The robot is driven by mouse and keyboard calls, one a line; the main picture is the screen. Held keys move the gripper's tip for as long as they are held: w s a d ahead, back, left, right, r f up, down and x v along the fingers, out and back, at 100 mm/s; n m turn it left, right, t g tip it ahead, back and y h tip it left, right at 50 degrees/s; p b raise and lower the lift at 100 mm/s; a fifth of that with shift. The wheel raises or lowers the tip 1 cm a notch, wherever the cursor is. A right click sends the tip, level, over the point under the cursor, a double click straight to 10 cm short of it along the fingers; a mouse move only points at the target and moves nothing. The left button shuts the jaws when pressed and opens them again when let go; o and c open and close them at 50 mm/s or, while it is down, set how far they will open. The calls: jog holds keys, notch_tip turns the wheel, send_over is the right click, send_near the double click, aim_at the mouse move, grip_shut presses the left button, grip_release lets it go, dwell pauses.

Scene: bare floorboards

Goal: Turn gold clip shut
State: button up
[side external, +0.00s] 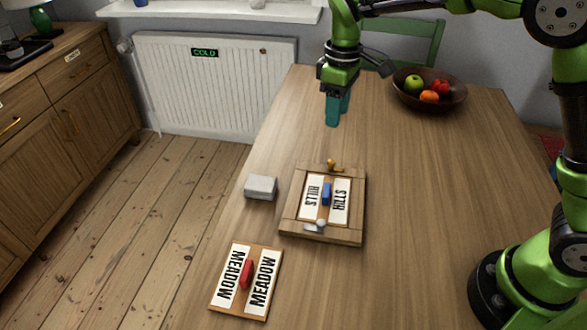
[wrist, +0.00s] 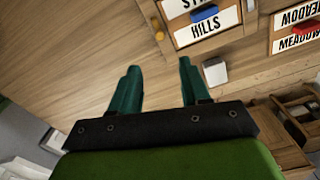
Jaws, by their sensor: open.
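The gold clip (side external: 331,165) sits at the far edge of a wooden frame (side external: 350,237) on the table. In the wrist view the gold clip (wrist: 158,34) shows at the frame's edge. A board marked HILLS (side external: 341,203) with a blue handle (side external: 326,194) lies inside the frame. A silver clip (side external: 316,227) is at the frame's near edge. My gripper (side external: 337,118) has teal fingers pointing down above the table, beyond the frame and apart from the gold clip. It is open and empty; in the wrist view its fingers (wrist: 159,68) are spread.
A grey-white block (side external: 261,187) stands left of the frame. A MEADOW board (side external: 265,282) with a red handle (side external: 246,274) lies at the front left. A fruit bowl (side external: 430,92) stands at the back right. The table right of the frame is clear.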

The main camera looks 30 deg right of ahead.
aim_at(332, 161)
notch_tip(332, 161, down, 14)
jog(key=shift+f, duration=0.1)
dwell(0.4)
grip_shut()
